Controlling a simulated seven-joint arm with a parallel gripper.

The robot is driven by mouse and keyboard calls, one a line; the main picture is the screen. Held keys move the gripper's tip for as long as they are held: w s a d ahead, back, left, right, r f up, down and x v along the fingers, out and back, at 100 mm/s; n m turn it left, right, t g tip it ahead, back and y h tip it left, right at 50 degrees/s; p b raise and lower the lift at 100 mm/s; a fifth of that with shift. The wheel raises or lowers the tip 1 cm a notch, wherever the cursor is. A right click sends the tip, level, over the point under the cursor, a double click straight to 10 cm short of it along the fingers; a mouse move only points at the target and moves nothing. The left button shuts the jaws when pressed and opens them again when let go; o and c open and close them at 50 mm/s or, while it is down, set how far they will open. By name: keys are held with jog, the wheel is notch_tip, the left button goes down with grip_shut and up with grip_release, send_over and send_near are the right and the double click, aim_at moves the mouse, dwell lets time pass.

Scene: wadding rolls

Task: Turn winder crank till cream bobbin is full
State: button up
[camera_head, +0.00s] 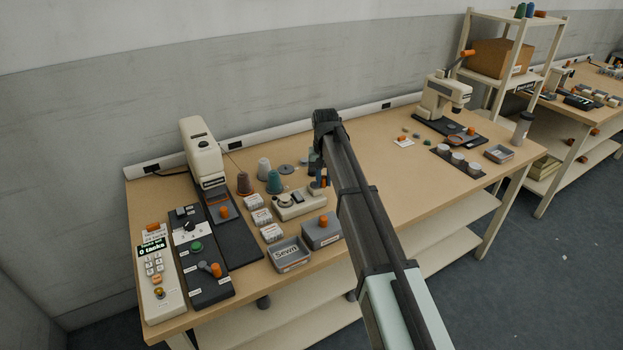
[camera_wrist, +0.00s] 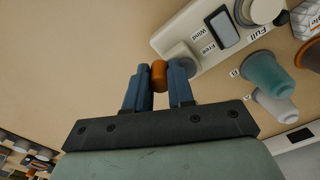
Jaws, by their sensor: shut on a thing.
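The cream winder (camera_head: 300,204) sits on the bench among thread cones. It also shows in the wrist view (camera_wrist: 172,37), with "Free", "Wind" and "Full" labels, a pale rocker-like plate (camera_wrist: 223,27) and a round grey part (camera_wrist: 262,8) at the top edge. I cannot tell whether that part is the bobbin, or how full the bobbin is. My gripper (camera_wrist: 160,78) has its blue fingers shut on an orange crank knob (camera_wrist: 159,73) beside the winder's grey end hub (camera_wrist: 182,56). In the head view my arm hides part of this area.
A teal cone (camera_head: 274,183), a brown cone (camera_head: 244,184) and a grey cone (camera_head: 264,168) stand close left of the winder. A grey tray (camera_head: 290,254) and a grey box (camera_head: 321,232) lie in front. Sewing machines stand at both sides.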

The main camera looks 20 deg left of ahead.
jog(key=shift+s+a, duration=0.25)
jog(key=shift+s, duration=0.05)
jog(key=shift+s+a, duration=0.45)
jog(key=shift+s, duration=0.3)
jog(key=shift+s+a, duration=0.25)
jog(key=shift+a, duration=0.6)
jog(key=shift+w+a, duration=0.2)
jog(key=shift+a, duration=0.7)
jog(key=shift+w+a, duration=0.1)
